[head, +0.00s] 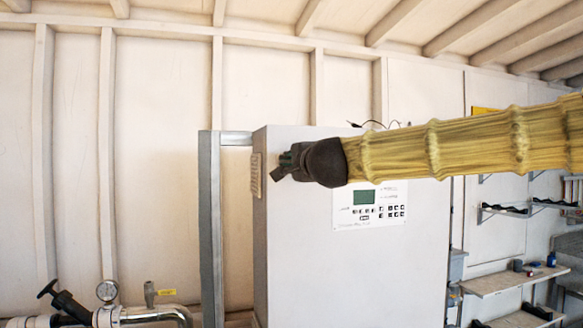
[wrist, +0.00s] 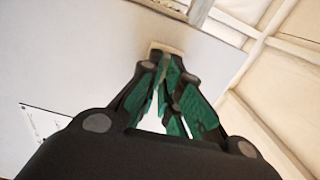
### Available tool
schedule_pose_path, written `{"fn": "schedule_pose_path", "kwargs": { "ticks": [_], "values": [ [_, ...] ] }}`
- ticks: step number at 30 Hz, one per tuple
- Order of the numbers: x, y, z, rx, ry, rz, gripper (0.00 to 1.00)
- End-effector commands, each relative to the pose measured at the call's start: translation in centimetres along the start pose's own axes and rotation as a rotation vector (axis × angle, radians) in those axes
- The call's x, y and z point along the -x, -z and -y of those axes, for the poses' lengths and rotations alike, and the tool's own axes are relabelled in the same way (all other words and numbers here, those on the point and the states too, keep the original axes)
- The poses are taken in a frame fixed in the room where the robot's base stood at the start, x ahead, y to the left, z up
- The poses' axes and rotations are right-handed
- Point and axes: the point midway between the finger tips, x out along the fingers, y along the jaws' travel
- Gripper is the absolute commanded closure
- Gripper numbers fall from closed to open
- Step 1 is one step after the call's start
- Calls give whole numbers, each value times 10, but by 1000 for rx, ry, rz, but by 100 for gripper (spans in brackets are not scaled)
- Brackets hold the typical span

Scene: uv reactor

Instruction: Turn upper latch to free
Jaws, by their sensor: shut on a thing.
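The cabinet (head: 350,270) is a tall pale box with a control panel on its front. A beige slotted plate (head: 256,175) is on its left side near the top. My gripper (head: 278,165) is at that upper left edge, beside the plate. In the wrist view my gripper (wrist: 163,68), with green pads, is closed at the fingertips on a small olive-beige piece, which appears to be the upper latch (wrist: 165,49). The fingertips cover much of the latch, so its exact angle cannot be told.
The control panel (head: 370,205) has a green screen and several buttons. A grey upright post (head: 211,230) stands just left of the cabinet. Shelves (head: 515,280) are at the right.

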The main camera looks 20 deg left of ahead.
Motion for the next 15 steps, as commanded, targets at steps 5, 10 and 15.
{"fn": "schedule_pose_path", "kwargs": {
  "ticks": [5, 10, 15],
  "values": [
    [0, 1, -2, -50, 0, -2, 100],
    [0, 1, -1, -71, 0, -2, 100],
    [0, 1, -1, -74, 0, -2, 100]
  ]
}}
